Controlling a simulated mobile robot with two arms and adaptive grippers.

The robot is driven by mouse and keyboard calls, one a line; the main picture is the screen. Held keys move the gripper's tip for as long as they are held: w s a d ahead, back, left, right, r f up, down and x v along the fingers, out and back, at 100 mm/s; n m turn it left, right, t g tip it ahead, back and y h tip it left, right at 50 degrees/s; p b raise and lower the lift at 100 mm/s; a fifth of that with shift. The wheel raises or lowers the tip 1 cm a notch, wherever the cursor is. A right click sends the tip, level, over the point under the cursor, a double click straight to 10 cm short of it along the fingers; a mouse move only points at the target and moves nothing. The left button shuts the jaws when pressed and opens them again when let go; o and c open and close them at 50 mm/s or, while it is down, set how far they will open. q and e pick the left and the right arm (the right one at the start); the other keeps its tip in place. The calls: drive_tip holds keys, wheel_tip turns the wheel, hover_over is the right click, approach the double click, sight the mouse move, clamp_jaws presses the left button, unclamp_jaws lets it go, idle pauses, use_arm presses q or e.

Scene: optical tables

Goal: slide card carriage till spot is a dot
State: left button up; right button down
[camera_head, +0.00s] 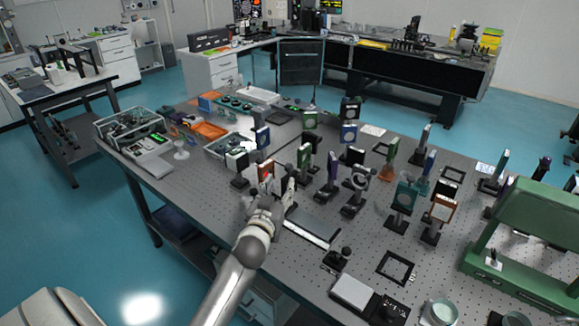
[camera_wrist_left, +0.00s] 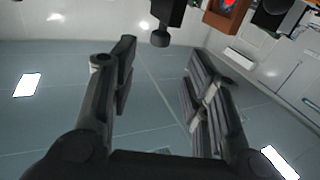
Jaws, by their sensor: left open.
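My left gripper (camera_head: 277,190) is over the near side of the optical table, in front of the optics. In the left wrist view my left gripper (camera_wrist_left: 160,75) is open, with nothing between its fingers. A small card with a reddish patch (camera_head: 266,170) stands just behind the gripper, partly hidden by it. An orange-brown block with a bright red spot (camera_wrist_left: 226,14) is at the top of the left wrist view, beyond the fingertips and cut by the frame edge. A dark rail with a pale scale (camera_head: 312,228) runs right of the gripper. I cannot tell which part is the carriage.
Several mounted optics, such as a green plate (camera_head: 404,197) and an orange-framed one (camera_head: 442,208), crowd the perforated table (camera_head: 300,275). A black knob (camera_wrist_left: 160,38) hangs near the fingers in the wrist view. A green frame (camera_head: 525,240) stands at right. Bins (camera_head: 130,122) sit at left.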

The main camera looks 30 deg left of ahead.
sight(288, 168)
use_arm(q)
drive_tip(key=p+x, duration=0.1)
drive_tip(key=x, duration=0.7)
drive_tip(key=shift+w, duration=0.1)
drive_tip(key=shift+x, duration=1.1)
clamp_jaws()
